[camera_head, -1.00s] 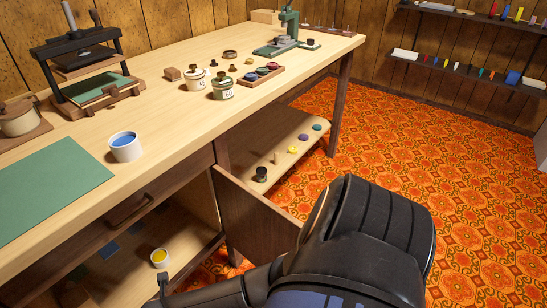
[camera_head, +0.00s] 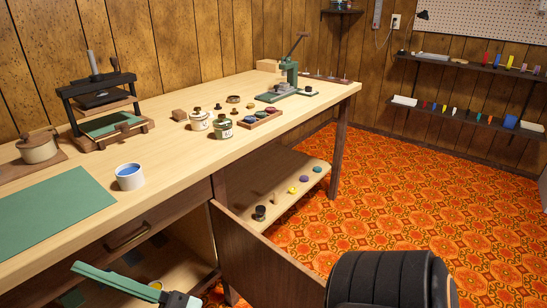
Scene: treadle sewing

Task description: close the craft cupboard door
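The craft cupboard door (camera_head: 258,252) is a dark brown wooden panel. It stands wide open, jutting out from the bench's front towards the lower right; its near end runs behind my black arm part. The cupboard interior (camera_head: 190,262) shows open to its left.
The workbench (camera_head: 150,195) carries a press (camera_head: 100,100), a blue paint pot (camera_head: 129,177) and several jars. A drawer handle (camera_head: 127,236) is above the cupboard. A low shelf (camera_head: 290,170) with small items lies behind the door. The orange patterned floor (camera_head: 420,190) is clear to the right.

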